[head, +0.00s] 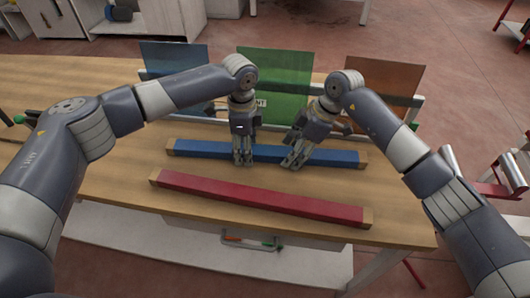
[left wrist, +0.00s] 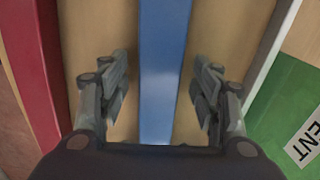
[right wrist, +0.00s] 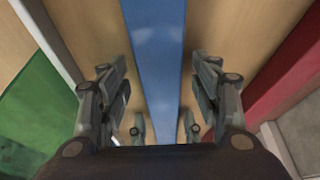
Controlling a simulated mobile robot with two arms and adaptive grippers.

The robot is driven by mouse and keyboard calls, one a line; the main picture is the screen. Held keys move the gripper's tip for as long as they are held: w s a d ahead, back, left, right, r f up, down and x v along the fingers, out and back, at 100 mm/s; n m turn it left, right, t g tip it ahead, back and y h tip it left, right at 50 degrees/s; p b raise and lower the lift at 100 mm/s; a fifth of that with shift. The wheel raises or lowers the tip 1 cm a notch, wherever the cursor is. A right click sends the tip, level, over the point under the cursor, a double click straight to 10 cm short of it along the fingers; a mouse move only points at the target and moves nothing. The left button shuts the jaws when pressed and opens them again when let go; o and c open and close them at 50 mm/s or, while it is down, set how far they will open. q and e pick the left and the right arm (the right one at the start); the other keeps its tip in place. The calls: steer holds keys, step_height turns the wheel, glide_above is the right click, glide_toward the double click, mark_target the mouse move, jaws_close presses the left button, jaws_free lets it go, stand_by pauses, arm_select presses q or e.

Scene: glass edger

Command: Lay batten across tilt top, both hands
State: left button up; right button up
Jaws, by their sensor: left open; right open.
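A long blue batten (head: 335,157) with wooden ends lies across the wooden table. A red batten (head: 260,199) lies parallel to it, nearer me. My left gripper (head: 243,161) is open above the middle of the blue batten; in the left wrist view the blue batten (left wrist: 164,70) runs between its fingers. My right gripper (head: 292,162) is open just right of it; in the right wrist view the blue batten (right wrist: 154,60) runs between its open fingers. Neither gripper is closed on it. I cannot tell which surface is the tilt top.
Blue (head: 175,62), green (head: 274,80) and orange (head: 383,85) glass-like panels stand in a rack along the table's far side. A table (head: 110,170) has bare wood at left and in front. A drawer with tools (head: 250,242) is below the front edge.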

arm_select(q)
steer(key=shift+c, duration=0.5)
arm_select(e)
steer(key=shift+c, duration=0.5)
arm_select(q)
jaws_close()
arm_select(e)
jaws_close()
arm_select(q)
steer(key=shift+r, duration=0.2)
arm_select(e)
steer(key=shift+r, duration=0.2)
